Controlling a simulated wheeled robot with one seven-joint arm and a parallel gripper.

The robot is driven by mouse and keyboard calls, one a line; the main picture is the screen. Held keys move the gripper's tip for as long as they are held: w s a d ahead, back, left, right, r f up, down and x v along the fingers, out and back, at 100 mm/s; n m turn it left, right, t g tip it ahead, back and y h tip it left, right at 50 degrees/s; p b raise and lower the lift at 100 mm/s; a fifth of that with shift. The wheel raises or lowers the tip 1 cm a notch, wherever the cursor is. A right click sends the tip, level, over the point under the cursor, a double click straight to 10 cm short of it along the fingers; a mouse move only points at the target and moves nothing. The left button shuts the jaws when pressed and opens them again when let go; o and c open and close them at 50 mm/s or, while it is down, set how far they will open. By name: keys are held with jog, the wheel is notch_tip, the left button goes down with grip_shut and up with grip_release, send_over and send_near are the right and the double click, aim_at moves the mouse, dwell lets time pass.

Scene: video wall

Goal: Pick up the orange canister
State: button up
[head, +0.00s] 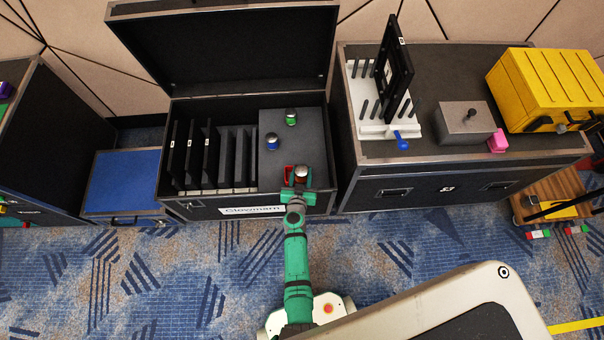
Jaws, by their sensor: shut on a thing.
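The orange canister (301,174), with a pale cap, is at the front right of the open black case (262,200), by the grey foam block. My gripper (296,178) is at the end of my green arm and is shut on the canister. The arm and gripper hide its lower part, so I cannot tell whether it still touches the foam. A green canister (291,117) and a blue canister (272,143) stand farther back on the grey foam block (270,121).
Black panels (190,150) stand in slots at the case's left. The raised lid (225,50) is behind. To the right, another case (400,180) carries a white rack, a grey box and a yellow case (545,90). A blue case (122,182) lies left.

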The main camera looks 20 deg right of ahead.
jog(key=shift+w+r, duration=0.1)
jog(key=shift+r, duration=0.85)
jog(key=shift+s+a+r, duration=0.15)
jog(key=shift+s+r, duration=0.05)
jog(key=s+a+r, duration=0.4)
jog(key=s+r, duration=0.6)
jog(key=s, duration=0.3)
jog(key=w+a+n+t+y, duration=0.1)
jog(key=w+a+n+y, duration=0.4)
jog(key=w+a, duration=0.5)
jog(key=shift+a+y, duration=0.3)
jog(key=shift+a, duration=1)
